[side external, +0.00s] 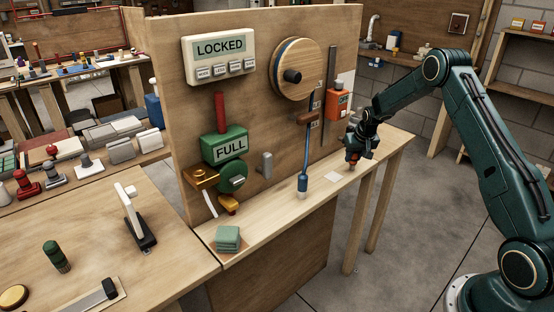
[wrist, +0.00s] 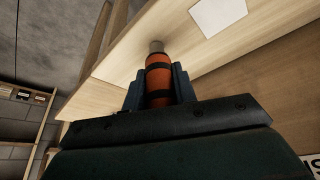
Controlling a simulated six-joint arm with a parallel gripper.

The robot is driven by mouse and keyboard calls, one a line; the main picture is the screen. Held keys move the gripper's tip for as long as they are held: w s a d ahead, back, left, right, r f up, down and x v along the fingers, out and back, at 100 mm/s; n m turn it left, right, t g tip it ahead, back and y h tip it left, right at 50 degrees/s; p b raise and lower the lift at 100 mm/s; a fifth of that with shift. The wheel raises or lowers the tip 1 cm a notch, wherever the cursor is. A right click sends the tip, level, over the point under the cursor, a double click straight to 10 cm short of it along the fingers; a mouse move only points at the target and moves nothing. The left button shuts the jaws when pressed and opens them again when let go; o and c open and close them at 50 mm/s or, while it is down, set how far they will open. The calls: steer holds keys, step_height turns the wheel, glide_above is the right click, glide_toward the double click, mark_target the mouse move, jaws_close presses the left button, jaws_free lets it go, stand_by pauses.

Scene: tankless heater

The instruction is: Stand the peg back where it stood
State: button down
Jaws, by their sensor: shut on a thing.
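The peg (wrist: 158,76) is orange with black bands and a grey metal end. In the wrist view it sits between the two dark fingers of my gripper (wrist: 158,90), which is shut on it. Its grey end points away from the gripper toward the wooden ledge. In the side view my gripper (side external: 355,153) is over the right part of the ledge (side external: 285,212), with a bit of the orange peg (side external: 351,164) showing below it. I cannot tell whether the peg's end touches the ledge. The fingers hide part of the peg.
A white square (side external: 333,177) lies on the ledge beside my gripper; it also shows in the wrist view (wrist: 218,16). A blue-handled tool (side external: 303,180) stands left of it.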

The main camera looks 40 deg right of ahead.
steer(key=shift+f, duration=0.3)
steer(key=c, duration=1)
jaws_free()
steer(key=shift+c, duration=0.2)
steer(key=shift+r, duration=0.1)
steer(key=v, duration=1.3)
steer(key=shift+r, duration=0.3)
steer(key=shift+s+a, duration=0.1)
